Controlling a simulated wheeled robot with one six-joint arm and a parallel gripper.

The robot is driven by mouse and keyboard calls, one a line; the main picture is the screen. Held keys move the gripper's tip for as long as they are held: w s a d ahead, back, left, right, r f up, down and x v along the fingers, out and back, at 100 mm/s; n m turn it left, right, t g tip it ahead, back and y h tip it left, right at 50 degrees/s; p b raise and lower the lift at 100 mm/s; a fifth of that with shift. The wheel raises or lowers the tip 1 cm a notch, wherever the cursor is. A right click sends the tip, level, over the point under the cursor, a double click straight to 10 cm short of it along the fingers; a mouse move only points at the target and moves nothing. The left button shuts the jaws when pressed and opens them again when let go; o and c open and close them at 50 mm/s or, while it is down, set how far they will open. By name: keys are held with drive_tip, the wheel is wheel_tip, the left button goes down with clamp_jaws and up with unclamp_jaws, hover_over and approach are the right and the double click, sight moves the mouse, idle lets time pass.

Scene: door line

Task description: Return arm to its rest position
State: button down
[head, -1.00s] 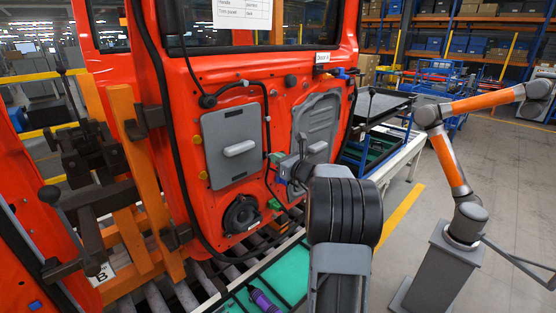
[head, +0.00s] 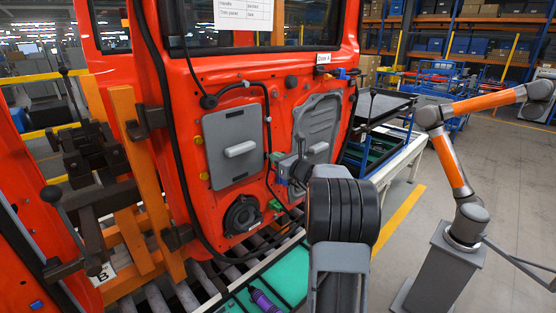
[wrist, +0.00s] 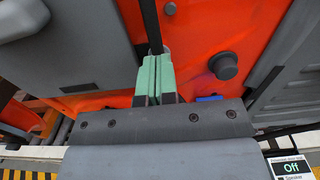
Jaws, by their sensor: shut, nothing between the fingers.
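My gripper (wrist: 153,78) shows in the wrist view with its two pale green fingers together and nothing held. The fingertips point at the orange-red door (head: 225,75), and a black cable (wrist: 150,22) runs up the picture just beyond them; whether they touch it I cannot tell. In the head view my dark arm reaches toward the lower right of the door and hides part of it.
The door carries a grey panel (head: 233,145) with a handle, and a round black speaker (head: 242,214). An orange post (head: 144,180) with dark clamps stands left. Another orange-and-grey robot arm (head: 452,165) stands right. A purple object (head: 264,301) lies low on a green surface. Grey floor is open at far right.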

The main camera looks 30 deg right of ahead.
drive_tip(key=shift+w+a, duration=0.15)
drive_tip(key=shift+w, duration=0.25)
drive_tip(key=s+d+b, duration=0.1)
drive_tip(key=s, duration=0.6)
drive_tip(key=shift+d+b, duration=0.15)
drive_tip(key=shift+b, duration=0.25)
idle(0.4)
